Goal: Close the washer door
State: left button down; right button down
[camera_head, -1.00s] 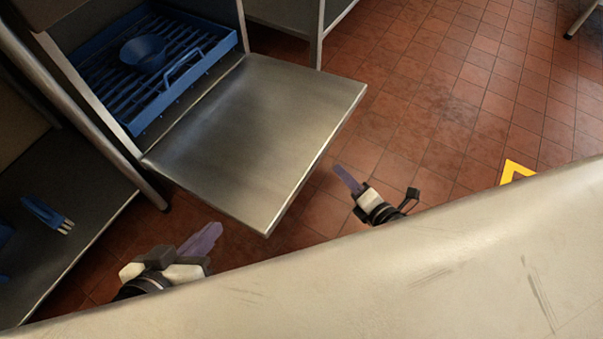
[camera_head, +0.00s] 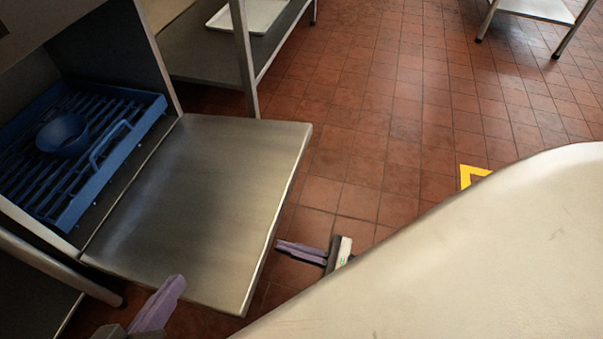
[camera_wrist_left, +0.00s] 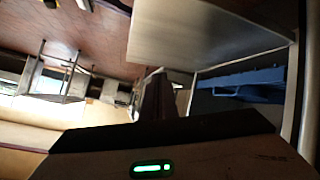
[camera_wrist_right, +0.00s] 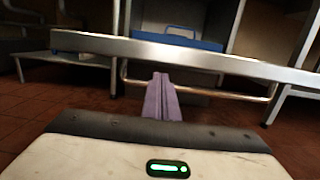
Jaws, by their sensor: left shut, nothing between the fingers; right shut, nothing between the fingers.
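The washer door (camera_head: 205,200) is a flat steel panel, folded down and open in front of the washer. In the right wrist view its edge (camera_wrist_right: 200,58) runs across, with a bar handle (camera_wrist_right: 240,95) below it. My left gripper (camera_head: 165,300) is shut and empty, near the door's front left corner in the head view. My right gripper (camera_head: 290,247) is shut and empty, close by the door's right edge; in the right wrist view its fingers (camera_wrist_right: 161,95) point toward the door edge. I cannot tell whether they touch it. The left wrist view shows the door (camera_wrist_left: 195,38) too.
Inside the washer is a blue rack (camera_head: 120,145) with a blue bowl (camera_head: 62,135). A steel shelf (camera_head: 205,60) with a white tray (camera_head: 248,14) stands behind. A yellow floor mark (camera_head: 473,175) lies right. Red tiled floor (camera_head: 390,120) is clear beyond the door.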

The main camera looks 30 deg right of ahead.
jog(key=shift+x, duration=2.1)
